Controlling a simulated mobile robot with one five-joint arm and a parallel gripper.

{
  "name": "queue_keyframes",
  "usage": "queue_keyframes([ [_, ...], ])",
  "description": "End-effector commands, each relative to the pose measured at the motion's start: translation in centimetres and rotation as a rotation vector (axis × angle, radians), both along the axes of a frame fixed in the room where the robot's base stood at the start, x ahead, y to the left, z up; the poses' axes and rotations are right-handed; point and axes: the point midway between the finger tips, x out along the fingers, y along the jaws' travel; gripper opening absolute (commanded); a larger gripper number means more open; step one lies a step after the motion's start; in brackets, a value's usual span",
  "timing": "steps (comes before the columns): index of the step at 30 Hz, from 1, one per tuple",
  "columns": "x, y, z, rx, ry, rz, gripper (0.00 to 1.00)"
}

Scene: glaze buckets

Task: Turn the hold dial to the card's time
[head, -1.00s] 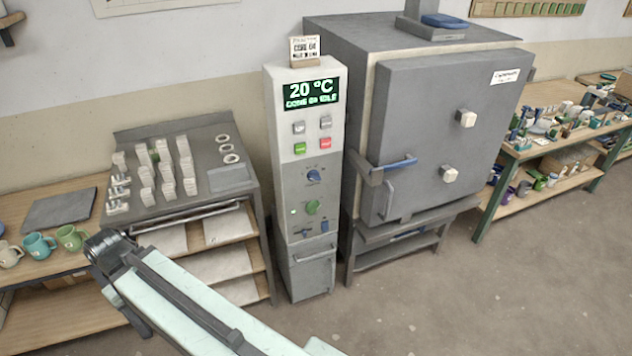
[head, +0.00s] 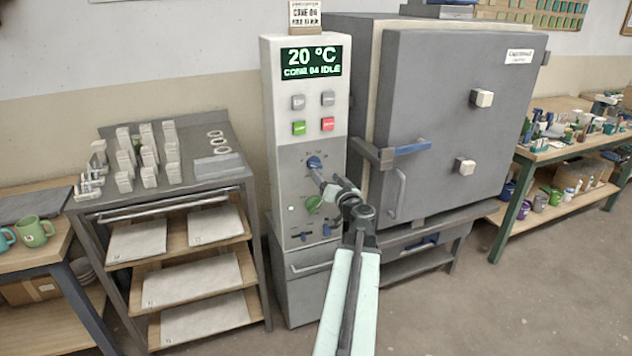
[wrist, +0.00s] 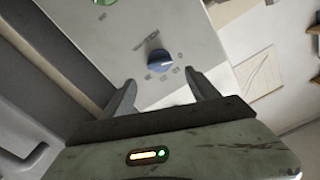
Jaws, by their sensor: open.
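My gripper (head: 331,188) is in front of the panel near both dials. In the wrist view my gripper (wrist: 158,84) is open and empty. The blue dial (wrist: 159,60) lies just beyond the fingertips, roughly centred between them.
The display (head: 311,62) reads 20 °C and an idle line. Several buttons sit below it, including green (head: 299,128) and red (head: 328,124). The grey kiln (head: 440,130) with its blue handle (head: 412,147) is close on the right. A rack (head: 180,200) stands left.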

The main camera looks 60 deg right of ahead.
Motion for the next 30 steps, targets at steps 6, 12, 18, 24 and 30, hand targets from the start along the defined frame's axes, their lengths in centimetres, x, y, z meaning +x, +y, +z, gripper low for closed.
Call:
queue_keyframes([
  [6,0.5,-0.5,0.2,0.000,-0.002,-0.001,0.69],
  [12,3.0,-2.3,0.2,0.000,-0.002,0.001,0.69],
  [18,5.8,-4.4,0.1,0.000,-0.001,0.002,0.69],
  [24,6.4,-4.6,0.1,0.000,-0.001,0.002,0.69],
  [30,6.3,-4.5,0.1,0.000,-0.001,0.002,0.41],
])
